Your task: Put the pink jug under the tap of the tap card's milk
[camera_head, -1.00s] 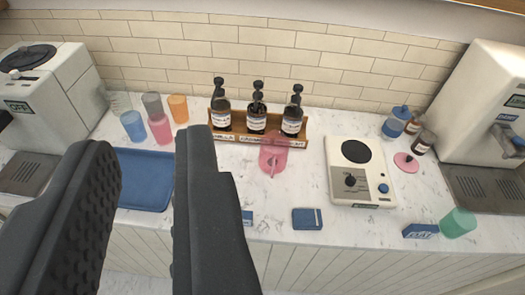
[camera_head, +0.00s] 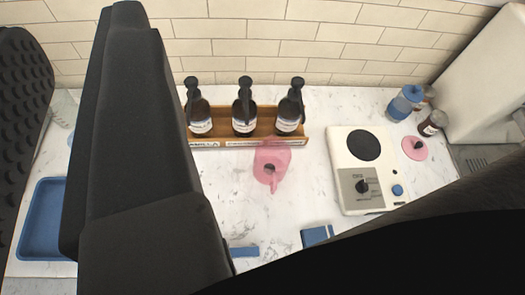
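The pink jug (camera_head: 272,166) is translucent and stands on the white marble counter, just in front of the wooden syrup rack. Its handle points toward the front. My gripper (camera_head: 72,62) is open, with its two black fingers wide apart at the left of the picture. A blue card (camera_head: 317,235) lies on the counter in front of the jug, and part of another blue card (camera_head: 243,252) shows beside my finger. I cannot read a milk label. No tap is in view now.
The rack (camera_head: 232,140) holds three dark pump bottles. A cream scale (camera_head: 366,168) stands right of the jug. A blue-lidded jar (camera_head: 404,102), a brown jar (camera_head: 432,123) and a pink lid (camera_head: 414,148) are farther right, near a white machine (camera_head: 490,85). A blue tray (camera_head: 42,225) is at left.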

